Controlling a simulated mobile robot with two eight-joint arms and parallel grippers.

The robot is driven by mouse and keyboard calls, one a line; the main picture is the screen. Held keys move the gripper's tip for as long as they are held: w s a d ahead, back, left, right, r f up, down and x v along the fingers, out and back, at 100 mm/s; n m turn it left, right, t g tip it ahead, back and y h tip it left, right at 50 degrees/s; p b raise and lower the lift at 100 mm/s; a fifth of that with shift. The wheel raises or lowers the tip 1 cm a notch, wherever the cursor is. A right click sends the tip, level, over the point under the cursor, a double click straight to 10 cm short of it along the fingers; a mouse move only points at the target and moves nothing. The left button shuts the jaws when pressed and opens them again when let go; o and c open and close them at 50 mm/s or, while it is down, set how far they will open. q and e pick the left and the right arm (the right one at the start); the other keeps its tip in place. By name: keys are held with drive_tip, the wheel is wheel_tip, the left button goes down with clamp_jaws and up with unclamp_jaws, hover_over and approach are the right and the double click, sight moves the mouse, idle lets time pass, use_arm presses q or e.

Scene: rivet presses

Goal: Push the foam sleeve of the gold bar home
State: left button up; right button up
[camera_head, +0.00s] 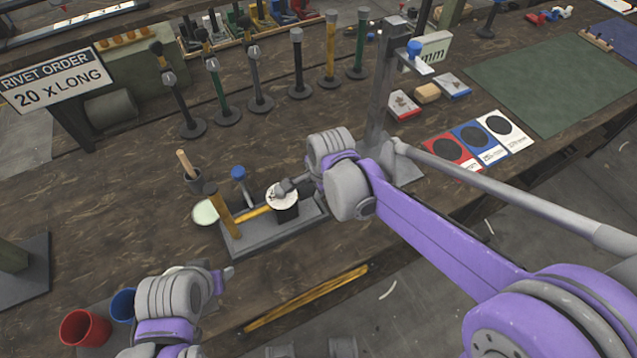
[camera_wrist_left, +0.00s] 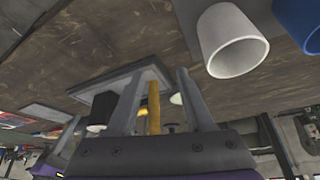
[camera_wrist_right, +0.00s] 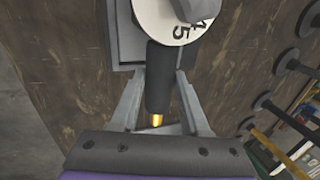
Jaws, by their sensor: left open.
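In the right wrist view a dark foam sleeve (camera_wrist_right: 160,85) lies lengthwise between the fingers of my right gripper (camera_wrist_right: 160,76). A short gold bar end (camera_wrist_right: 157,120) shows past it, toward the palm. The fingers look apart, one on each side; contact is unclear. The white numbered dial (camera_wrist_right: 180,15) is beyond the fingertips. In the head view this gripper is at the dial (camera_head: 283,197), its fingers mostly hidden. My left gripper (camera_wrist_left: 163,72) is open and empty, in front of that base.
A grey column (camera_head: 382,90) stands behind my right wrist. Red (camera_head: 85,327) and blue cups stand front left. Several posts line the back.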

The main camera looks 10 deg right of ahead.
drive_tip(key=o, duration=0.4)
drive_tip(key=shift+a, duration=0.3)
drive_tip(key=shift+o, duration=0.2)
drive_tip(key=shift+d, duration=0.1)
drive_tip(key=shift+r, duration=0.15)
drive_tip(key=p+v, duration=0.1)
drive_tip(key=v, duration=0.9)
drive_tip(key=shift+r, duration=0.25)
drive_tip(key=shift+s+d, duration=0.1)
drive_tip(key=shift+s, duration=0.05)
drive_tip(key=s+d+f+n+t, duration=0.1)
drive_tip(key=s+d+f+n, duration=0.2)
drive_tip(key=s+d+n, duration=0.2)
drive_tip(key=s+d+f+n+t+h, duration=0.1)
drive_tip(key=s+d+f+n, duration=0.3)
drive_tip(key=s+n, duration=0.5)
drive_tip(key=shift+s+d+f+p, duration=0.15)
drive_tip(key=shift+s+d+p, duration=0.2)
drive_tip(key=shift+s+d, duration=0.7)
